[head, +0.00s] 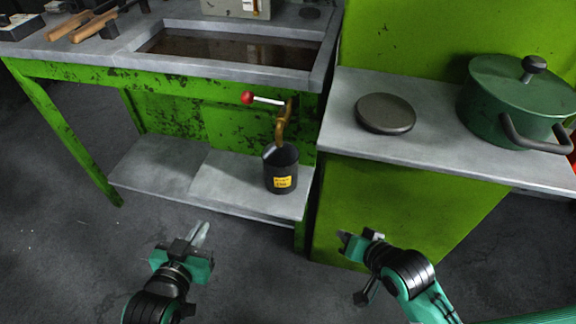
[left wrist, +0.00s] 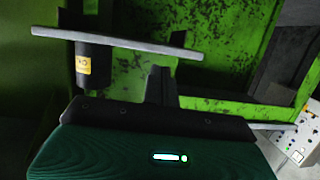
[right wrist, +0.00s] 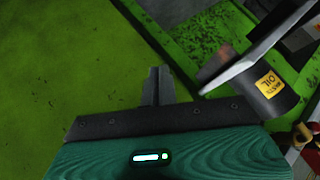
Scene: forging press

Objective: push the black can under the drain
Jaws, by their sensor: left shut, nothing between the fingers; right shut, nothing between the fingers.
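The black can (head: 281,176), with a yellow label, stands upright on the grey lower shelf (head: 226,188) near its right end. The brass drain (head: 282,123), with a red-knobbed lever (head: 247,98), hangs above it. In the head view its spout ends over the can's rim; I cannot tell their exact alignment in depth. The can also shows in the left wrist view (left wrist: 93,57) and in the right wrist view (right wrist: 262,92). My left gripper (head: 201,232) is shut and empty, in front of the shelf, left of the can. My right gripper (head: 344,240) is shut and empty, right of the can, apart from it.
A sink basin (head: 235,47) is set in the bench above the shelf. A green cabinet (head: 400,205) stands right of the shelf, with a green pot (head: 510,105) and a round lid (head: 385,112) on top. The shelf left of the can is clear.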

